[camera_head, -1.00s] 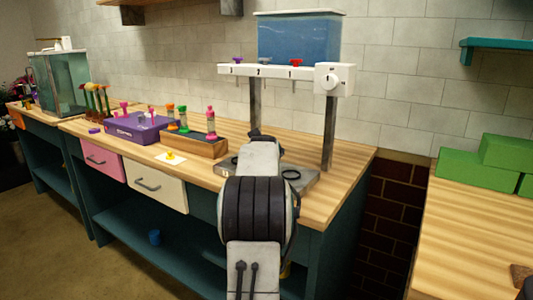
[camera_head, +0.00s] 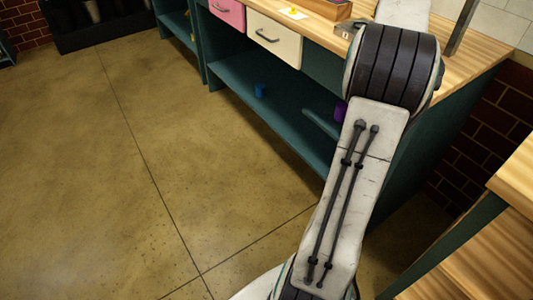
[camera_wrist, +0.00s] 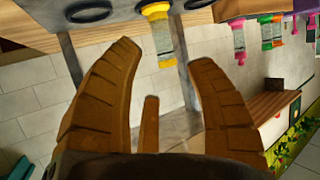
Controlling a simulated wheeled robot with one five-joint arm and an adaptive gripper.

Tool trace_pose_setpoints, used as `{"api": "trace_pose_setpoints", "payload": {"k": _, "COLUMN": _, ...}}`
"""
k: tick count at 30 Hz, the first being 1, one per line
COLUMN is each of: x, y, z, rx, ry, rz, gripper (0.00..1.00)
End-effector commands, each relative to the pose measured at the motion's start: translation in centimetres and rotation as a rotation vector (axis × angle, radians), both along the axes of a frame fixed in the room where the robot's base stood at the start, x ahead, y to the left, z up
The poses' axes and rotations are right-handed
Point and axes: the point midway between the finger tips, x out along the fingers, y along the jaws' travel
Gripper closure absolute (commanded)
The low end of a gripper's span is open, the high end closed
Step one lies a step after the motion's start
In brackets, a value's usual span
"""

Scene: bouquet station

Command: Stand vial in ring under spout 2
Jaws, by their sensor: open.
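The wrist view is upside down. In it a clear vial with yellow ends (camera_wrist: 161,37) stands in line with the middle of the dark ring plate (camera_wrist: 120,9). An empty-looking ring (camera_wrist: 90,11) lies to its left and part of another (camera_wrist: 198,3) to its right. My gripper (camera_wrist: 166,56) is open, its two brown fingers apart with the vial's near yellow end between the tips. I see no finger clearly touching it. The spouts are out of view. In the head view my arm covers the ring area and my gripper is not visible.
In the wrist view, a wooden tray (camera_wrist: 229,10) holds pink, green and orange vials, and a grey post (camera_wrist: 70,58) rises nearby. In the head view, a blue cup (camera_head: 260,90) and a purple object (camera_head: 341,110) sit on the low shelf. The floor at left is clear.

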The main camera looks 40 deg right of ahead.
Motion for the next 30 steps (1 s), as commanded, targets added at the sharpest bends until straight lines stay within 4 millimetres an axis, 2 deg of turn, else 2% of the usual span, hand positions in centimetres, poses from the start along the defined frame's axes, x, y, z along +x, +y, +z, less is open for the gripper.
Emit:
{"api": "trace_pose_setpoints", "payload": {"k": 2, "x": 1.1, "y": 1.7, "z": -0.3, "rx": 0.020, "ry": 0.012, "rz": 0.029, "gripper": 0.50}}
{"api": "trace_pose_setpoints", "payload": {"k": 5, "x": 3.2, "y": 6.0, "z": -1.3, "rx": 0.067, "ry": 0.044, "rz": 0.096, "gripper": 0.50}}
{"api": "trace_pose_setpoints", "payload": {"k": 8, "x": 5.4, "y": 12.7, "z": -2.9, "rx": 0.141, "ry": 0.103, "rz": 0.199, "gripper": 0.50}}
{"api": "trace_pose_setpoints", "payload": {"k": 9, "x": 6.0, "y": 16.0, "z": -3.8, "rx": 0.174, "ry": 0.134, "rz": 0.248, "gripper": 0.50}}
{"api": "trace_pose_setpoints", "payload": {"k": 11, "x": 6.5, "y": 21.2, "z": -5.2, "rx": 0.225, "ry": 0.187, "rz": 0.324, "gripper": 0.50}}
{"api": "trace_pose_setpoints", "payload": {"k": 12, "x": 6.4, "y": 24.7, "z": -6.2, "rx": 0.257, "ry": 0.227, "rz": 0.376, "gripper": 0.50}}
{"api": "trace_pose_setpoints", "payload": {"k": 13, "x": 6.1, "y": 27.2, "z": -7.0, "rx": 0.280, "ry": 0.257, "rz": 0.414, "gripper": 0.50}}
{"api": "trace_pose_setpoints", "payload": {"k": 15, "x": 4.9, "y": 33.0, "z": -8.9, "rx": 0.331, "ry": 0.333, "rz": 0.502, "gripper": 0.50}}
{"api": "trace_pose_setpoints", "payload": {"k": 18, "x": 1.8, "y": 40.2, "z": -11.5, "rx": 0.392, "ry": 0.449, "rz": 0.621, "gripper": 0.50}}
{"api": "trace_pose_setpoints", "payload": {"k": 21, "x": -2.2, "y": 45.8, "z": -14.1, "rx": 0.437, "ry": 0.565, "rz": 0.724, "gripper": 0.50}}
{"api": "trace_pose_setpoints", "payload": {"k": 25, "x": -7.5, "y": 50.5, "z": -16.8, "rx": 0.474, "ry": 0.699, "rz": 0.829, "gripper": 0.50}}
{"api": "trace_pose_setpoints", "payload": {"k": 27, "x": -9.9, "y": 52.1, "z": -18.0, "rx": 0.485, "ry": 0.758, "rz": 0.869, "gripper": 0.50}}
{"api": "trace_pose_setpoints", "payload": {"k": 30, "x": -12.5, "y": 53.4, "z": -19.1, "rx": 0.494, "ry": 0.820, "rz": 0.910, "gripper": 0.50}}
